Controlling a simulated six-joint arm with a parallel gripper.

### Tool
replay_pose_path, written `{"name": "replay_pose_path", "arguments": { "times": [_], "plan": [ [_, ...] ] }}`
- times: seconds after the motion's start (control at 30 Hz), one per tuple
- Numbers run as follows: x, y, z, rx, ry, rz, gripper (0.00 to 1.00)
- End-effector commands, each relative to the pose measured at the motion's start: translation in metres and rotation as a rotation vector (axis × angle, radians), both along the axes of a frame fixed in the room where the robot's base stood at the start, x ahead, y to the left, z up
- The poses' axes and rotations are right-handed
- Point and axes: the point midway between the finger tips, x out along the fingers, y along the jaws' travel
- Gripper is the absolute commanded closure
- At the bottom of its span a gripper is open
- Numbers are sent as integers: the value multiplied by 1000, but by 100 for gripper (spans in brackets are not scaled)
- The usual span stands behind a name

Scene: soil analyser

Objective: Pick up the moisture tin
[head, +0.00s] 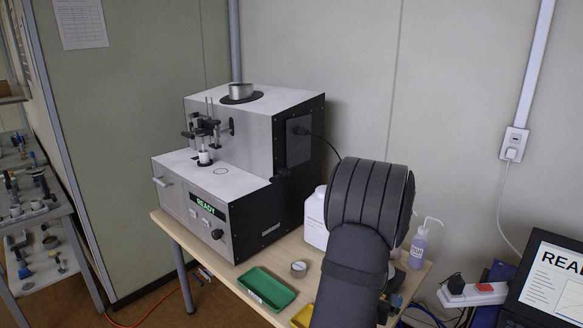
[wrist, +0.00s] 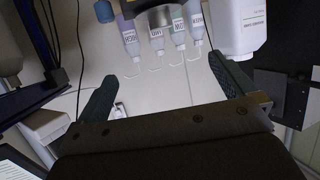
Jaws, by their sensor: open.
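A small round metal tin (head: 298,268), which looks like the moisture tin, sits on the wooden table right of the green tray. Another, larger metal tin or cup (head: 240,91) stands on a black disc on top of the analyser (head: 285,130). In the wrist view my gripper (wrist: 162,68) is open, with its two dark green fingers wide apart and nothing between them.
A green tray (head: 266,289) and a partly hidden yellow tray (head: 303,317) lie near the table's front edge. A white jug (head: 316,218) and a wash bottle (head: 418,247) stand behind; several labelled bottles (wrist: 155,38) show in the wrist view. A laptop (head: 553,283) is at right.

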Motion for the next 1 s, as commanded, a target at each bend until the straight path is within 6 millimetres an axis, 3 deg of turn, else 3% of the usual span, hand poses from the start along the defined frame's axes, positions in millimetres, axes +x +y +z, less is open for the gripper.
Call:
{"name": "replay_pose_path", "arguments": {
  "times": [0.33, 0.43, 0.73, 0.87, 1.0],
  "plan": [
    [0, 0, 0, 0, 0, 0, 0],
    [0, 0, 0, 0, 0, 0, 20],
    [2, -1, 0, 3, 2, 0, 21],
    [19, -5, -3, 40, 25, 3, 21],
    [56, -15, -10, 128, 95, 0, 21]
  ]
}}
